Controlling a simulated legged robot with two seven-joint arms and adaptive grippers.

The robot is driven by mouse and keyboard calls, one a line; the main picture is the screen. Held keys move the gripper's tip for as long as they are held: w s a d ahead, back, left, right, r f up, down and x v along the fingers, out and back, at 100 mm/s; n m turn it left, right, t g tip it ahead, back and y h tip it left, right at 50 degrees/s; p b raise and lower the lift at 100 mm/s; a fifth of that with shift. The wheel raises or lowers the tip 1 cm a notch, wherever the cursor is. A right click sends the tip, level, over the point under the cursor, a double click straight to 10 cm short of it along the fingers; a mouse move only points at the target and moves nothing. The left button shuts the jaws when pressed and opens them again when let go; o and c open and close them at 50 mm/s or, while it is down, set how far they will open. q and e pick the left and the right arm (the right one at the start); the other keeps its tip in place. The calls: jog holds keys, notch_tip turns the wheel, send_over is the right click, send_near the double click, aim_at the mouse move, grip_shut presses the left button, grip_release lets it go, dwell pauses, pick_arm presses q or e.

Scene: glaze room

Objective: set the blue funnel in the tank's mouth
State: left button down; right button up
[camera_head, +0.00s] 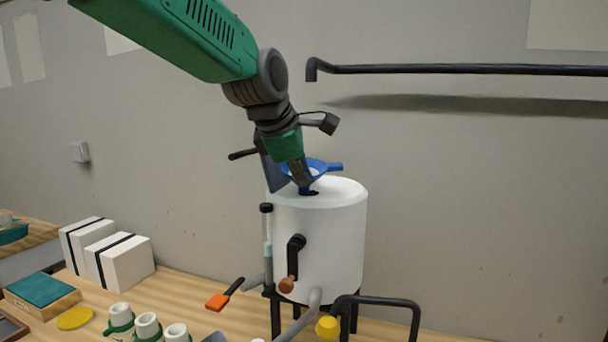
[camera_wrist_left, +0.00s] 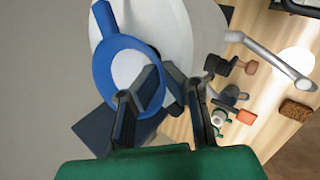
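The blue funnel (camera_head: 318,164) is over the top of the white tank (camera_head: 330,250), its wide end up and its handle pointing right. The dark mouth (camera_head: 314,193) shows just beside the funnel's lower end; I cannot tell whether the spout is inside it or just above. My left gripper (camera_head: 300,176) reaches down from the upper left to the funnel. In the left wrist view, the funnel (camera_wrist_left: 104,66) has its wall between the fingertips of my left gripper (camera_wrist_left: 163,72), one finger inside the bowl. My right gripper is not in view.
A dark pipe (camera_head: 470,69) runs along the wall above right. The tank's front has a dark tap (camera_head: 296,245), a sight tube (camera_head: 267,235) and an orange-handled valve (camera_head: 218,301). White boxes (camera_head: 125,262) and several white bottles (camera_head: 147,325) stand on the wooden table left of it.

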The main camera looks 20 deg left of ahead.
aim_at(314, 200)
pick_arm(q)
jog(key=shift+d, duration=0.2)
dwell(0.3)
jog(key=shift+f, duration=0.4)
jog(key=shift+d+f, duration=0.25)
jog(key=shift+f, duration=0.25)
jog(key=shift+d+f, duration=0.1)
jog(key=shift+f, duration=0.4)
dwell(0.6)
jog(key=c, duration=1.6)
grip_release()
jog(key=shift+c, duration=0.2)
jog(key=shift+r, duration=0.1)
